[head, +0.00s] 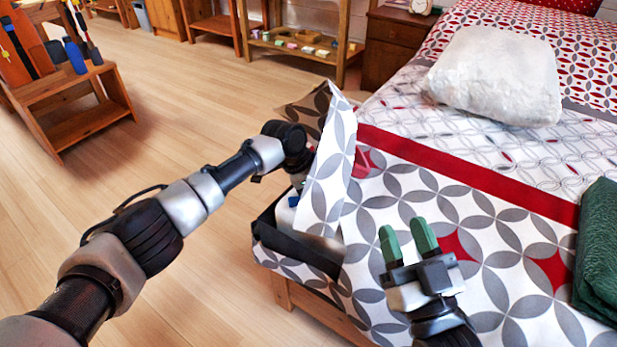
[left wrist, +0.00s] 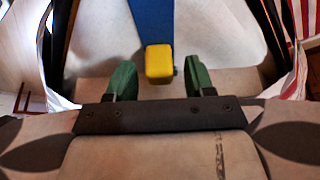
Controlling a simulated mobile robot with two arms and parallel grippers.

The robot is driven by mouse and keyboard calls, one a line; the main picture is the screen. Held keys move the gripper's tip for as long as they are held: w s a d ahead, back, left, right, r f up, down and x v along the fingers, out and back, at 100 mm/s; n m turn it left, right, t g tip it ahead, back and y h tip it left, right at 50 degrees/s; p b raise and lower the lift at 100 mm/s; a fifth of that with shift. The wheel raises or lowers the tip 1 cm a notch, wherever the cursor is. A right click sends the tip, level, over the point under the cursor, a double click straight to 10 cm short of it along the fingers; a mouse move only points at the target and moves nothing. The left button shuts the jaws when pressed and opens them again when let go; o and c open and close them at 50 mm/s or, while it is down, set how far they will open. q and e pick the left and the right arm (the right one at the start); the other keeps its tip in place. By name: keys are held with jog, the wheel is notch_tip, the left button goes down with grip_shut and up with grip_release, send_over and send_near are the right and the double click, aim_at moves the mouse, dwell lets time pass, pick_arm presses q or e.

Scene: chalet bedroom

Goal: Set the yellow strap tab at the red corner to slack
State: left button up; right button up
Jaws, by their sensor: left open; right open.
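The yellow strap tab (left wrist: 159,64) is a small block at the lower end of a blue strap (left wrist: 153,20) in the left wrist view. It lies between the two green fingers of my left gripper (left wrist: 160,80), which is open, with a gap on each side of the tab. In the head view my left arm reaches to the bed's near left corner, where a patterned cover flap (head: 331,165) stands raised and hides the left fingers and the tab. My right gripper (head: 408,242) is open and empty above the patterned bedding (head: 400,190).
A white pillow (head: 497,75) lies farther up the bed. A dark green folded textile (head: 600,250) is at the right edge. A wooden stand (head: 85,100) is on the floor at left. Wooden floor (head: 200,285) is clear left of the bed.

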pick_arm(q)
jog(key=p+v, duration=0.2)
jog(key=v, duration=0.3)
jog(key=shift+a+r, duration=0.1)
jog(key=shift+r, duration=0.15)
jog(key=shift+p+v, duration=0.75)
jog(key=shift+v, duration=1.8)
pick_arm(e)
notch_tip(320, 180, down, 11)
jog(key=s+d+g+h, duration=0.2)
jog(key=g+h, duration=0.1)
jog(key=g, duration=0.6)
jog(key=shift+d+r+g, duration=0.15)
jog(key=shift+d+g, duration=0.05)
jog(key=shift+g, duration=0.1)
pick_arm(q)
jog(key=shift+f, duration=0.1)
